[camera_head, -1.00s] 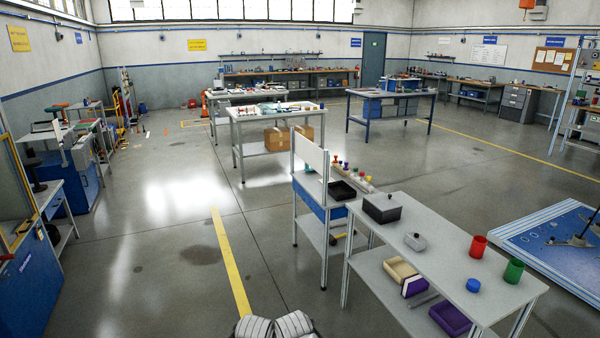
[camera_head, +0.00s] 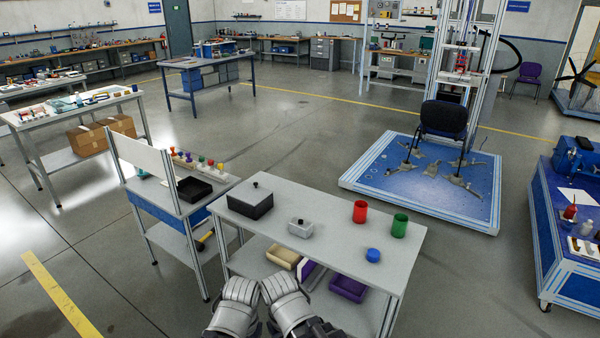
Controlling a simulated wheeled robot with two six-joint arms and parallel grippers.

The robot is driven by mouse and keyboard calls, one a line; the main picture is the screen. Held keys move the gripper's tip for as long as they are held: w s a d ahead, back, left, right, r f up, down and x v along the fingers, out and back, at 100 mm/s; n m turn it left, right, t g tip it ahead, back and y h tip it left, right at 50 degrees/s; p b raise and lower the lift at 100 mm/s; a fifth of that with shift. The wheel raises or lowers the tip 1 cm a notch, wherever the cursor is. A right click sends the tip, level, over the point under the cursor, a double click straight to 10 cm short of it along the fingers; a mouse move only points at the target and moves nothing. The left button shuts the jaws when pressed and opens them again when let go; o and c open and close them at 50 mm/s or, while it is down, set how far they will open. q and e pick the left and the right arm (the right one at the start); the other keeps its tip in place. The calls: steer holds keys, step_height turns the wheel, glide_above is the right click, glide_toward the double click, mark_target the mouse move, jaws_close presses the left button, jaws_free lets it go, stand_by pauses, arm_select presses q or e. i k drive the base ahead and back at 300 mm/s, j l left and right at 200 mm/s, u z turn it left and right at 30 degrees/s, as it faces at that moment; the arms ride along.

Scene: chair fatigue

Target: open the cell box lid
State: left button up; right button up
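A dark grey box (camera_head: 250,203) with a flat lid and a small black knob stands at the left end of the long grey table. Its lid is on. I cannot tell by look alone which is the cell box. My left gripper (camera_head: 236,296) and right gripper (camera_head: 284,292) appear as grey ribbed shapes side by side at the bottom, in front of the table's near edge. They look apart from both boxes, and their fingers cannot be made out.
The grey table (camera_head: 335,255) also carries a red cup (camera_head: 360,211), a green cup (camera_head: 399,225) and a blue lid (camera_head: 372,255). A purple bin (camera_head: 348,287) sits on its lower shelf. A side table holds a black tray (camera_head: 194,189). Floor at left is open.

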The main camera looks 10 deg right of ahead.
mark_target(249, 192)
steer(key=i+j+z, duration=0.7)
steer(key=j, duration=0.2)
steer(key=k+l, duration=0.05)
steer(key=k, duration=0.05)
